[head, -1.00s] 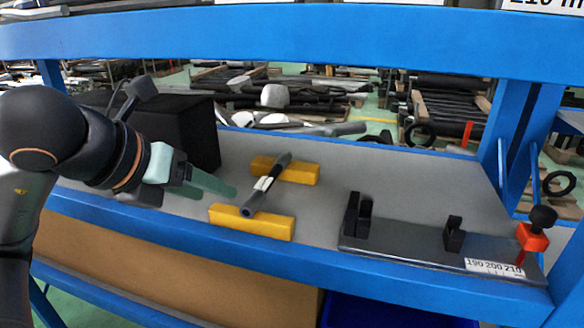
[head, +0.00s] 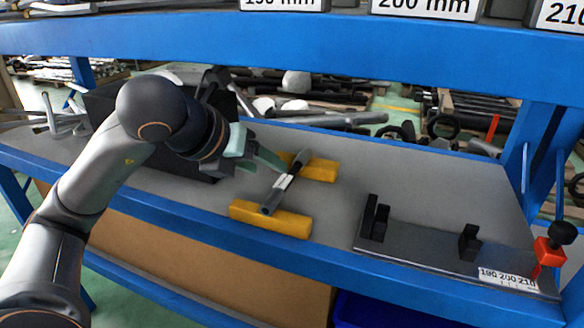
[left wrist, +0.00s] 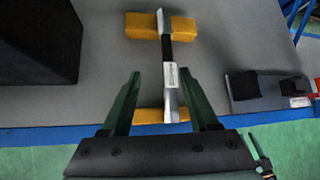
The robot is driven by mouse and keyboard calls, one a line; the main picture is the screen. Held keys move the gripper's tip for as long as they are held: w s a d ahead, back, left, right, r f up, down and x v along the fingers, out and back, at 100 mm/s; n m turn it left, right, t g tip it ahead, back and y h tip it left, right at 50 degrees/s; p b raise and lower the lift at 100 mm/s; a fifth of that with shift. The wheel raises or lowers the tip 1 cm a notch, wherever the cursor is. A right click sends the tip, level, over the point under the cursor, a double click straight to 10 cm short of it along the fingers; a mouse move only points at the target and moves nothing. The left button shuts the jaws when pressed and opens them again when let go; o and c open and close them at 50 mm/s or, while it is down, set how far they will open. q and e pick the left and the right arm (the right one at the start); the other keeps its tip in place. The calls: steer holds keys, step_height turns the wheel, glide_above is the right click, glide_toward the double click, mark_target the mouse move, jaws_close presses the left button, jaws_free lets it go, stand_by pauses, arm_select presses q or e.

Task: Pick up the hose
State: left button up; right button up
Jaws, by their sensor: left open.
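The hose (head: 286,182) is a short dark tube with a white label and grey ends. It lies across two yellow blocks, a near one (head: 270,219) and a far one (head: 318,170), on the grey shelf. My left gripper (head: 268,162) is open just left of the hose in the head view. In the left wrist view the hose (left wrist: 167,60) runs away from me, and its near part lies between the two green fingers (left wrist: 160,102) in the picture. I cannot tell whether the fingers are level with it. My right gripper is not in view.
A black box (head: 110,105) stands at the left, behind my left arm. A dark fixture (head: 450,262) with uprights and a red clamp (head: 550,250) lies at the right. A blue beam (head: 300,45) spans above the shelf. Grey surface is clear behind the fixture.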

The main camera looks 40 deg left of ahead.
arm_select(q)
glide_toward(296, 162)
steer(key=p+x, duration=0.1)
steer(key=x, duration=0.1)
steer(key=shift+w+d+f, duration=0.1)
steer(key=shift+w+f, duration=0.05)
steer(key=shift+f, duration=0.3)
steer(key=shift+w+f, duration=0.15)
steer(key=shift+w, duration=0.25)
steer(key=x, duration=0.4)
steer(key=shift+w+f+b, duration=0.25)
steer(key=shift+w+b, duration=0.05)
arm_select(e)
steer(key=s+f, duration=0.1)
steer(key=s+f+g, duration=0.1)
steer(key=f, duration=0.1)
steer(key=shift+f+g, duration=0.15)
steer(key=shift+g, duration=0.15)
arm_select(q)
steer(key=shift+c, duration=0.3)
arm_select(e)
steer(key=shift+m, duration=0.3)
arm_select(q)
jaws_close()
steer(key=shift+r, duration=0.1)
